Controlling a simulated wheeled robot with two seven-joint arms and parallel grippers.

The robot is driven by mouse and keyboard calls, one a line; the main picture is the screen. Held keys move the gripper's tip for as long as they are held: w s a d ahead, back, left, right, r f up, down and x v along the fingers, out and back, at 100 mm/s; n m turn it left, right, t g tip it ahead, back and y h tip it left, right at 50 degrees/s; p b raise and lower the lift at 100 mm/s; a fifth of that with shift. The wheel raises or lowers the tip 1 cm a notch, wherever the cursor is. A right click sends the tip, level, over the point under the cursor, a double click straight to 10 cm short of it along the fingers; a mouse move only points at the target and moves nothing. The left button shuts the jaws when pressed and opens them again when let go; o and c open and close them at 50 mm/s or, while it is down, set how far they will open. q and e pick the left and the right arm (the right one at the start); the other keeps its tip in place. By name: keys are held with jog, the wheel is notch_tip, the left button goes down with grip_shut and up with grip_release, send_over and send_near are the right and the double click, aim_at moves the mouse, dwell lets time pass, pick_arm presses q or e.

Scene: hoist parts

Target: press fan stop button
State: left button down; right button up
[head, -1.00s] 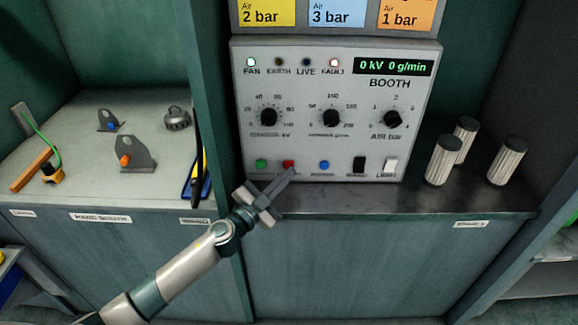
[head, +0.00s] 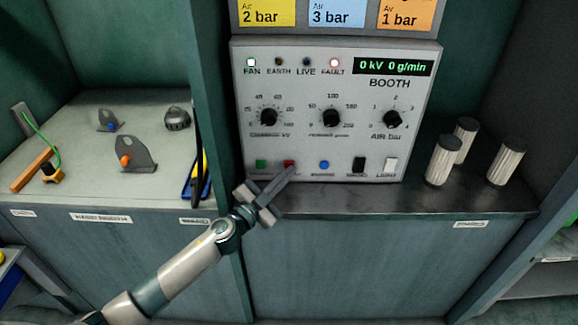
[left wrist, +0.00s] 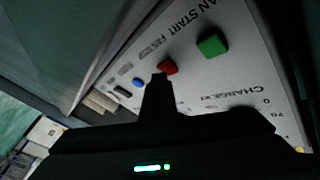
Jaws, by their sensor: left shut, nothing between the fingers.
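The grey control panel (head: 300,120) marked BOOTH stands upright at the back. The red button (head: 288,163) is in its bottom row, right of the green button (head: 261,164); its label is partly hidden. My left gripper (head: 290,172) is shut and empty, its tip at the lower edge of the red button. In the left wrist view the fingertips (left wrist: 161,78) are right against or just in front of the red button (left wrist: 168,67); I cannot tell whether they touch. The green button (left wrist: 212,45) there has FAN START beside it. The FAN lamp (head: 251,62) is lit white. My right gripper is not visible.
A blue button (head: 323,165), a black switch (head: 358,165) and a white switch (head: 391,165) continue the row to the right. Pleated cylinders (head: 443,160) stand on the shelf at right. Brackets (head: 136,154) lie on the left bench. A dark post separates the two bays.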

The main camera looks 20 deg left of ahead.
pick_arm(q)
jog(key=shift+w+a+r, duration=0.15)
jog(key=shift+r, duration=0.05)
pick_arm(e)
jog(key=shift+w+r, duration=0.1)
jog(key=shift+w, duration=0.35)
pick_arm(q)
jog(key=shift+w+a+r, duration=0.1)
jog(key=shift+r, duration=0.05)
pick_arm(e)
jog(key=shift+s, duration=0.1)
pick_arm(q)
jog(key=shift+a+r, duration=0.1)
jog(key=shift+r, duration=0.05)
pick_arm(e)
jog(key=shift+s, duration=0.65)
pick_arm(q)
jog(key=shift+w, duration=0.1)
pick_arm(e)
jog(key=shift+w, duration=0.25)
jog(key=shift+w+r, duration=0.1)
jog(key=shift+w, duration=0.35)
pick_arm(q)
jog(key=shift+s+f, duration=0.25)
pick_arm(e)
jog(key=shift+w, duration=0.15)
